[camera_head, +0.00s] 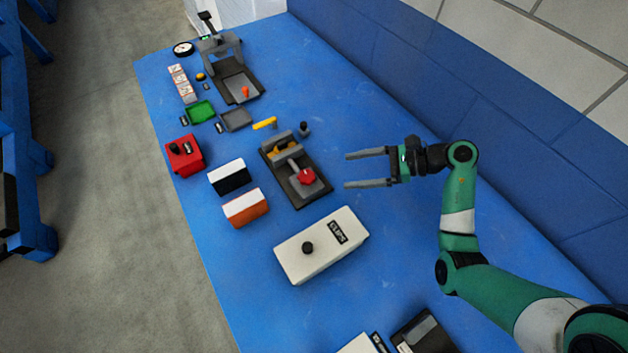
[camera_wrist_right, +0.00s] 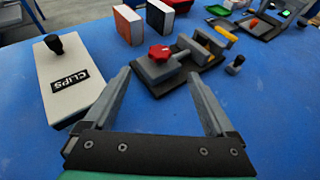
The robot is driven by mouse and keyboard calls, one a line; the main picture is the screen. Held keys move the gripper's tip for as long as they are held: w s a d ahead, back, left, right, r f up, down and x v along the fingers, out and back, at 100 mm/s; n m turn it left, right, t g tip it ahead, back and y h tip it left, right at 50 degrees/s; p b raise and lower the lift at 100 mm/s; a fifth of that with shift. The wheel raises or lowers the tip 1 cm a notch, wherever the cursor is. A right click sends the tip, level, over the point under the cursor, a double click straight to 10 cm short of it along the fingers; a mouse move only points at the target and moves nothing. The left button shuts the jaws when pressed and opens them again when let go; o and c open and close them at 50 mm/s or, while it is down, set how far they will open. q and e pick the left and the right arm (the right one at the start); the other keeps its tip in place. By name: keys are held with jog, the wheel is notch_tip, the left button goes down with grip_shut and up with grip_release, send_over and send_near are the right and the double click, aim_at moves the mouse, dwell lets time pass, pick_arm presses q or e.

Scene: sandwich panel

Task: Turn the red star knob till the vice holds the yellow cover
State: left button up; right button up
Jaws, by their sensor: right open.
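The red star knob (camera_head: 307,176) sits at the near end of a grey vice (camera_head: 293,165) on a dark base plate. In the right wrist view the knob (camera_wrist_right: 160,52) is ahead, just beyond and between my fingertips. A yellow piece (camera_head: 281,149) lies at the vice jaws, partly hidden by them; I cannot tell whether they grip it. A second yellow piece (camera_head: 265,123) lies behind the vice. My right gripper (camera_head: 348,170) is open and empty, to the right of the knob and apart from it. My left gripper is not in view.
A white CLIPS box (camera_head: 320,245) with a black knob stands in front of the vice. Black (camera_head: 229,178) and orange (camera_head: 245,207) boxes and a red box (camera_head: 184,155) stand left. A small dark post (camera_head: 304,129) is behind the vice.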

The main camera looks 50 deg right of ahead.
aim_at(308, 177)
jog(key=b+x, duration=0.3)
jog(key=x, duration=0.7)
jog(key=shift+w+a+f, duration=0.1)
jog(key=shift+w+a, duration=0.05)
jog(key=shift+a, duration=0.1)
jog(key=shift+w+a+f, duration=0.1)
jog(key=shift+w+a, duration=0.15)
jog(key=shift+w, duration=0.2)
jog(key=c, duration=1.3)
jog(key=m+h+p, duration=0.1)
jog(key=p, duration=0.1)
jog(key=m+t+h+p, duration=0.1)
jog(key=p, duration=0.2)
jog(key=shift+s+a+r, duration=0.15)
jog(key=shift+a+r, duration=0.1)
jog(key=shift+r, duration=0.05)
jog(key=shift+c, duration=0.2)
jog(key=shift+f+m+t+h+p, duration=0.1)
jog(key=shift+m+t+h+p, duration=0.2)
jog(key=shift+m+h+p, duration=0.1)
jog(key=shift+f, duration=0.25)
